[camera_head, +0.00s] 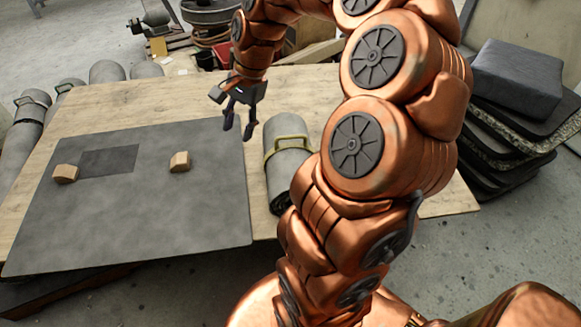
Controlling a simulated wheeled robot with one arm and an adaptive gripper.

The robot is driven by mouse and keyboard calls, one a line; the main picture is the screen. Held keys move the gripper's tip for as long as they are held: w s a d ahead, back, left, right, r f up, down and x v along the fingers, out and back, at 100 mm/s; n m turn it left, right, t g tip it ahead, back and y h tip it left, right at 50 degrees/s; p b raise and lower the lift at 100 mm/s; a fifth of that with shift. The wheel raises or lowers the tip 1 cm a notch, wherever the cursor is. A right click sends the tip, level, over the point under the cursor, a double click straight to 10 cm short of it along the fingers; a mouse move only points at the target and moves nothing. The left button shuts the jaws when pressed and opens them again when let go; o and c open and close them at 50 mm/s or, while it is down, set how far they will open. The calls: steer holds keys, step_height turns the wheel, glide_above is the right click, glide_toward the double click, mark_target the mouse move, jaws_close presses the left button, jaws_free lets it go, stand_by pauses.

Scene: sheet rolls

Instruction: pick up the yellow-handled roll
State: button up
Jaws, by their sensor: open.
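The yellow-handled roll (287,175) is a grey rolled sheet with a yellow handle across its upper middle. It lies on the wooden table just right of the flat grey sheet. My copper arm covers part of its right side and lower end. My gripper (238,121) hangs above the table, up and left of the roll. Its dark fingers are apart and empty, and they appear clear of the roll.
A flat dark grey sheet (150,205) covers much of the wooden table (150,105), with two wooden blocks (66,173) (180,162) on it. Other grey rolls (25,125) lie at the left. Stacked dark slabs (515,100) stand at the right.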

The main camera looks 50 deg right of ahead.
steer(key=w+d+f+m, duration=0.2)
steer(key=d+f+m, duration=0.25)
steer(key=d, duration=0.45)
steer(key=m+t+b, duration=0.2)
steer(key=m, duration=0.4)
glide_above(291, 136)
steer(key=s+d, duration=0.1)
steer(key=d, duration=0.1)
step_height(291, 136, down, 5)
steer(key=shift+s+a+f, duration=0.15)
steer(key=shift+s+d+p+x, duration=0.15)
steer(key=shift+p+x, duration=0.3)
steer(key=shift+x, duration=1.45)
steer(key=shift+s+d+p+x, duration=0.15)
steer(key=shift+p+x, duration=0.3)
steer(key=shift+x, duration=1.5)
steer(key=shift+f, duration=0.15)
jaws_close()
